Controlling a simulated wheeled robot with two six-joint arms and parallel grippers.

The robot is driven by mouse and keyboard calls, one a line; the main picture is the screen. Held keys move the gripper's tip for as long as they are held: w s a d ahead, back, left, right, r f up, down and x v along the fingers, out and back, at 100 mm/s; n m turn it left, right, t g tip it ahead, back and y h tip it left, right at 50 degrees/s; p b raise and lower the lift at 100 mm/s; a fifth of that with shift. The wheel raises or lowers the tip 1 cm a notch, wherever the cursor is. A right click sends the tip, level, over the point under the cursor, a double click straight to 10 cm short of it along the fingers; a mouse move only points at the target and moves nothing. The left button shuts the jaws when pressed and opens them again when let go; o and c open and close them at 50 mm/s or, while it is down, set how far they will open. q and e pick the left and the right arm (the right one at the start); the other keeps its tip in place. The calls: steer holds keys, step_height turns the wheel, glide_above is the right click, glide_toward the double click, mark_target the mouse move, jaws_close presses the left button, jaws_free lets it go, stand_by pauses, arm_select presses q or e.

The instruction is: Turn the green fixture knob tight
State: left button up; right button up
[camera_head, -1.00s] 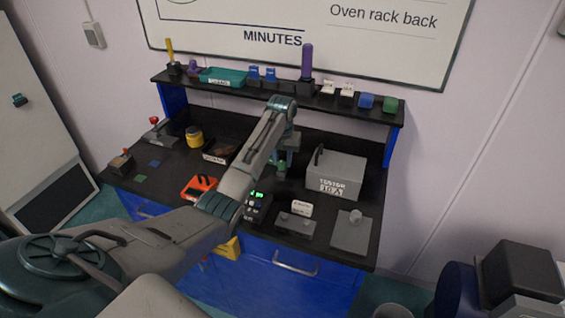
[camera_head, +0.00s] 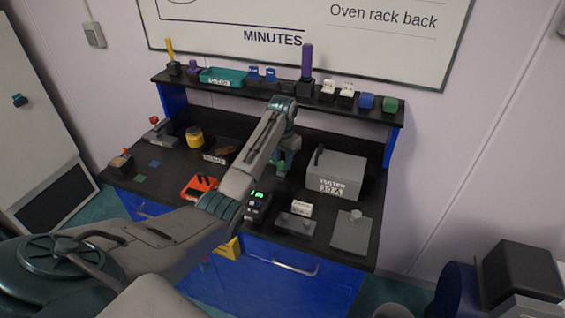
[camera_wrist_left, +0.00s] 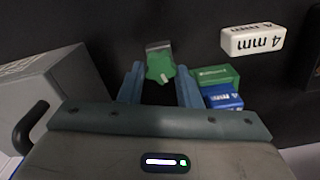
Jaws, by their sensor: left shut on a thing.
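The green fixture knob (camera_wrist_left: 160,66) has a pale mark on it and a grey piece at its far side. In the left wrist view it sits between the two fingertips of my left gripper (camera_wrist_left: 160,72). My left gripper (camera_head: 284,160) is shut on this knob. In the head view the knob (camera_head: 282,167) shows only as a small green patch under the gripper, partly hidden by the wrist. My right gripper is not in view.
The grey tester box (camera_head: 335,178) with a black handle stands close to the right of the gripper. A black device with a green display (camera_head: 257,196) is in front. Green (camera_wrist_left: 215,76) and blue (camera_wrist_left: 222,98) blocks lie near the gripper. The shelf (camera_head: 225,88) runs behind.

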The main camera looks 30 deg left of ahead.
arm_select(q)
steer(key=m, duration=0.4)
steer(key=shift+m, duration=0.3)
steer(key=m, duration=0.4)
steer(key=shift+s+d, duration=0.15)
steer(key=o, duration=0.8)
steer(key=shift+o, duration=0.2)
